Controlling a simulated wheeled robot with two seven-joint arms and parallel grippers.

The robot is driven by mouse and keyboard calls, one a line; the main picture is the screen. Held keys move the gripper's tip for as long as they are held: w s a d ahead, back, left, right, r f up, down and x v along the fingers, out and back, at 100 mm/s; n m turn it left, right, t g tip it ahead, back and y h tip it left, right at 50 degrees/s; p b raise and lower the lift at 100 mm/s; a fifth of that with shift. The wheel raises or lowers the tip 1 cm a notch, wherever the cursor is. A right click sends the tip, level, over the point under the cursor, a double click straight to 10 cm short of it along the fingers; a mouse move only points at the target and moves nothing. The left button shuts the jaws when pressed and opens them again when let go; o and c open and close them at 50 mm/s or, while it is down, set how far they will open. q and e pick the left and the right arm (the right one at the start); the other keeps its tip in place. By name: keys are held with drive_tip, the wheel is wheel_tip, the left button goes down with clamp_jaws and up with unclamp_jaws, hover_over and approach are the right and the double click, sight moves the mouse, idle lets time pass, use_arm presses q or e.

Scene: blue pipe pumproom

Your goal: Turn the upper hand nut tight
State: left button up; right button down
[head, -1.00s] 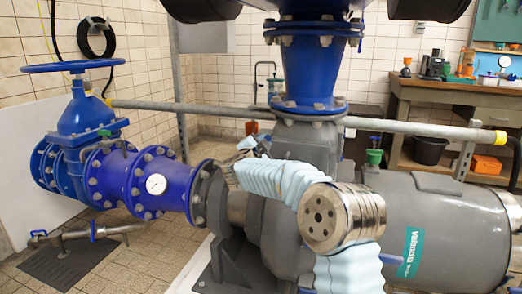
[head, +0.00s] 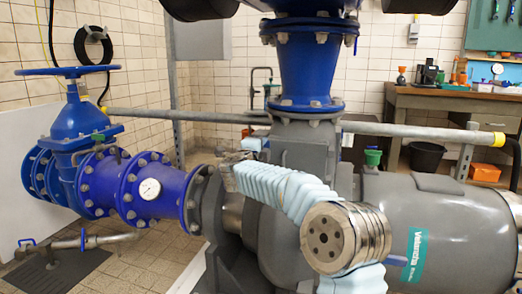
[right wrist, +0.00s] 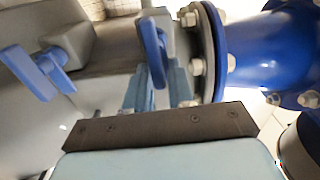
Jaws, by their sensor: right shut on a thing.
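A blue hand nut (right wrist: 153,50) with a flat wing shows in the right wrist view, beside a bolted blue pipe flange. A second blue hand nut (right wrist: 30,72) shows at the left, apart from the fingers. I cannot tell for certain from this tilted view which is the upper one. My right gripper (right wrist: 152,88) is shut on the nearer nut's wing. In the head view my right gripper (head: 228,168) is small, at the pump beside the blue pipe, and the nut in it cannot be made out. My left gripper is not in view.
A blue pipe with a gauge (head: 149,189) and a handwheel valve (head: 70,72) stands left of the gripper. The grey pump motor (head: 445,225) fills the lower right. A grey rail (head: 190,116) runs behind. A workbench (head: 440,100) stands at the back right.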

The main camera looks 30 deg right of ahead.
drive_tip(key=shift+f, duration=0.15)
drive_tip(key=c, duration=1.2)
unclamp_jaws()
drive_tip(key=shift+o, duration=0.2)
drive_tip(key=v, duration=1.4)
drive_tip(key=shift+b, duration=0.4)
drive_tip(key=shift+d, duration=0.1)
